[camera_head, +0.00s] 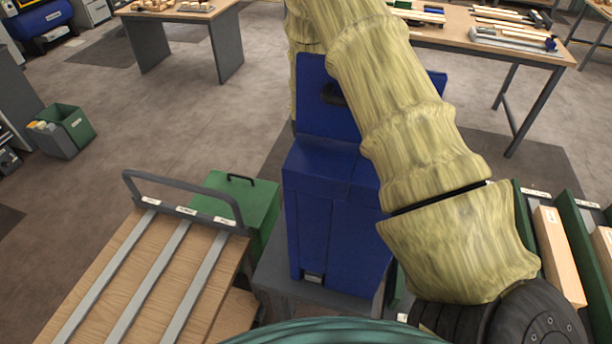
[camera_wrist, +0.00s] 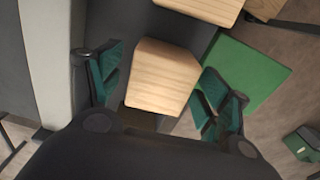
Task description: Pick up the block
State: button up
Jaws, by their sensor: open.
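A pale wooden block (camera_wrist: 163,78) shows in the wrist view, its near end between the two green-and-black fingers of my gripper (camera_wrist: 160,84). My gripper is open, with one finger on each side of the block. A narrow gap shows on the left; I cannot tell whether the right finger touches it. In the head view my arm crosses the middle and right, and my gripper is out of sight. Long wooden pieces (camera_head: 559,256) lie in green-walled channels at the right; I cannot tell which is the block.
Another wooden piece (camera_wrist: 205,8) and a green panel (camera_wrist: 240,68) lie beyond the block. Open floor (camera_head: 185,125) lies behind.

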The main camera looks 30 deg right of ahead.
jog(key=shift+f, duration=0.25)
jog(key=c, duration=1.1)
jog(key=shift+c, duration=0.2)
jog(key=shift+r, duration=0.1)
jog(key=shift+r+b, duration=1.8)
jog(key=shift+r, duration=3.2)
